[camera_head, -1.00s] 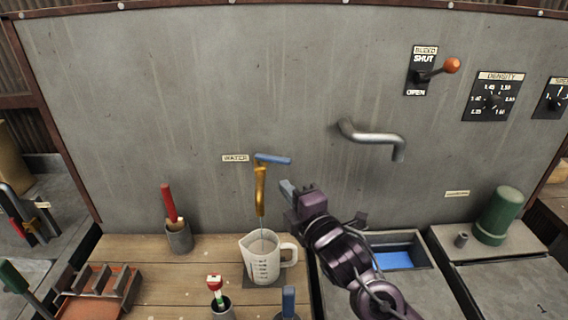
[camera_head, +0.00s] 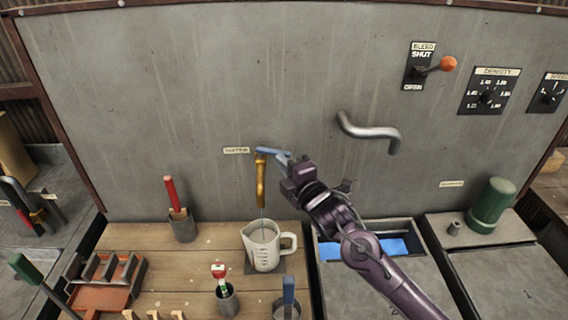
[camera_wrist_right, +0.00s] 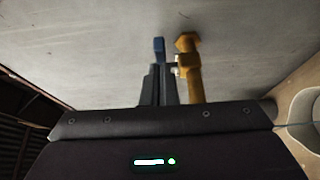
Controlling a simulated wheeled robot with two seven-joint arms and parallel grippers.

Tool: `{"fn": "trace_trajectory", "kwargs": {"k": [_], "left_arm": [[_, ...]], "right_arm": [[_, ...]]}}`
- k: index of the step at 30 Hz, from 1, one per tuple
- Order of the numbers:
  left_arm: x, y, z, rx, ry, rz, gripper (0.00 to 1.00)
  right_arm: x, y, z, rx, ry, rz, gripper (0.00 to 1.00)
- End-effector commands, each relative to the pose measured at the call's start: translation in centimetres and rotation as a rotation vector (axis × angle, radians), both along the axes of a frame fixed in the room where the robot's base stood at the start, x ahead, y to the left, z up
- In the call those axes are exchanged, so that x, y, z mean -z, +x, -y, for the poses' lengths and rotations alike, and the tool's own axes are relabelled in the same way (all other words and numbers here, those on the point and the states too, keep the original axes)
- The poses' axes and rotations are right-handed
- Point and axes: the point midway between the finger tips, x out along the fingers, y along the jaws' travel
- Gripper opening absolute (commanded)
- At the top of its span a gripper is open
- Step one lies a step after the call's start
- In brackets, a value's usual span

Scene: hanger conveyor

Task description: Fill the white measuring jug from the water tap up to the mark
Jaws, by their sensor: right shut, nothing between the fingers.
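The white measuring jug (camera_head: 264,252) stands upright on the wooden bench under the brass water tap (camera_head: 261,185). Its handle is to the right and dark marks show on its side. A thin stream runs from the spout into the jug; I cannot read the level inside. The tap's blue lever (camera_head: 268,150) points right. My right gripper (camera_head: 284,158) is shut and empty at the lever's right end; I cannot tell if it touches. In the right wrist view, its closed fingers (camera_wrist_right: 158,88) are just below the blue lever end (camera_wrist_right: 158,48), beside the brass tap. My left gripper is not in view.
A pot with a red-handled tool (camera_head: 183,228) stands left of the jug. Two tool pots (camera_head: 226,302) stand in front of it. A bent grey pipe (camera_head: 370,132) juts from the wall at right, above my right arm. A blue-lined basin (camera_head: 328,250) lies right of the bench.

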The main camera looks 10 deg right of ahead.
Motion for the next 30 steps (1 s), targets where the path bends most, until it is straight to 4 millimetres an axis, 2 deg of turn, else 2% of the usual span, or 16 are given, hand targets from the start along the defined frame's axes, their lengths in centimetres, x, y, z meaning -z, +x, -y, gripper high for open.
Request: {"fn": "trace_trajectory", "kwargs": {"k": [10, 13, 30], "left_arm": [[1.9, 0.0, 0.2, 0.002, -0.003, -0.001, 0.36], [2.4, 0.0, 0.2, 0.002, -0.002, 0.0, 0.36], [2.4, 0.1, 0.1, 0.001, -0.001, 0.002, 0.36]], "right_arm": [[0.4, 1.6, 2.1, -0.226, -0.007, 0.0, 0.0], [0.3, 1.9, 2.3, -0.232, -0.002, -0.003, 0.0], [0.1, 2.1, 2.5, -0.229, -0.001, -0.004, 0.0]]}}
